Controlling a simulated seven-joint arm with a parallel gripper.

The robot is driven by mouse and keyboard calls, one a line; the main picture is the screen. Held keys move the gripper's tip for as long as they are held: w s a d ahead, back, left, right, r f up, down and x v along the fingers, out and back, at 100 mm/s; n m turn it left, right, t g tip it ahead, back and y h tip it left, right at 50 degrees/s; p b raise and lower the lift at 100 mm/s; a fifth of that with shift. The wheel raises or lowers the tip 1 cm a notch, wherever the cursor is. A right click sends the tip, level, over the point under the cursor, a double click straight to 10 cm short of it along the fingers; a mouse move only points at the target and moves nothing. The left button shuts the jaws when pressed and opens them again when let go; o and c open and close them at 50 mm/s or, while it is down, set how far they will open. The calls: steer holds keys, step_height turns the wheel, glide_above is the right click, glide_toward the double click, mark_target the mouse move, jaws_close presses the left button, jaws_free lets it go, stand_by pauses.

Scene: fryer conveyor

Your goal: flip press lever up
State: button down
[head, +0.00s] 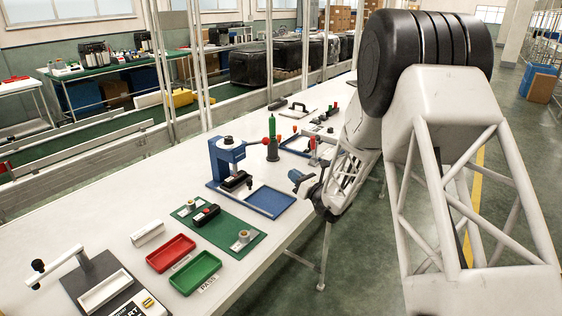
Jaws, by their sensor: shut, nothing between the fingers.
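A blue press (222,165) stands on the left of a blue base frame, with a black object (235,181) under its head. A thin bar runs right from its head toward a small red knob (266,141); this looks like the press lever, roughly level or slightly raised. The knob overlaps a green bottle behind it, so its exact end is hard to tell. My gripper (297,178) is at the table's right edge, to the right of the press and apart from it. Its fingers are small in view; it is shut and empty.
A green mat (222,240) with a black and red part, a red tray (171,253) and a green tray (195,272) lie nearer. A grey stand with a black-knobbed white bar (55,260) is at front left.

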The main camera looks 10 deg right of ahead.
mark_target(266, 139)
steer(key=r+x, duration=0.3)
steer(key=x, duration=0.9)
steer(key=shift+w+d, duration=0.15)
steer(key=shift+d, duration=0.05)
steer(key=shift+r, duration=0.15)
steer(key=shift+w+a+r+n+g+h, duration=0.2)
steer(key=shift+r+g+h, duration=0.2)
steer(key=shift+r, duration=0.5)
steer(key=shift+w+a+r+n+g+h, duration=0.1)
steer(key=shift+w+a+r+g+h, duration=0.15)
steer(key=shift+r+g, duration=0.45)
steer(key=shift+w+a+r+g+h, duration=0.25)
steer(key=shift+r+g+h, duration=0.1)
steer(key=shift+r, duration=0.3)
steer(key=shift+w+a+r+g+h, duration=0.2)
steer(key=shift+a+r+g+h, duration=0.15)
steer(key=shift+r, duration=0.3)
steer(key=shift+w+a+r+g+h, duration=0.15)
steer(key=shift+w+r+g+h, duration=0.1)
steer(key=shift+r+g, duration=0.25)
steer(key=w+a+r, duration=0.3)
steer(key=r, duration=0.1)
steer(key=shift+w+r, duration=0.1)
